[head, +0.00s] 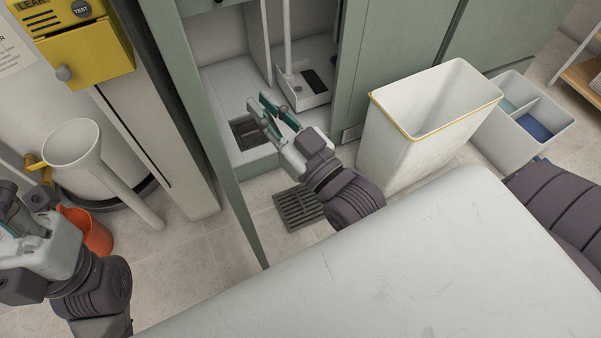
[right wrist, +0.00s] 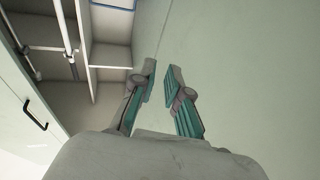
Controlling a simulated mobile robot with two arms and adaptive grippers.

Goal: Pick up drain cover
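A dark grey slatted drain cover (head: 298,208) lies flat on the tiled floor in front of the open cabinet, partly hidden by my right wrist. A second dark grated square (head: 247,132) is set in the cabinet's pale floor, partly behind my right gripper. My right gripper (head: 272,108) is above the cabinet's front opening, beyond the loose cover, with its fingers apart and nothing between them. The right wrist view shows its fingers (right wrist: 161,82) apart too, and no drain cover. My left gripper (head: 18,232) is at the left edge, partly cut off; its fingertips are unclear.
A tall white bin (head: 425,125) and a divided white caddy (head: 520,118) stand at the right. An open green door (head: 205,120) stands left of the opening. A white box with a dark panel (head: 303,90) is inside. An orange bucket (head: 95,235) is at left.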

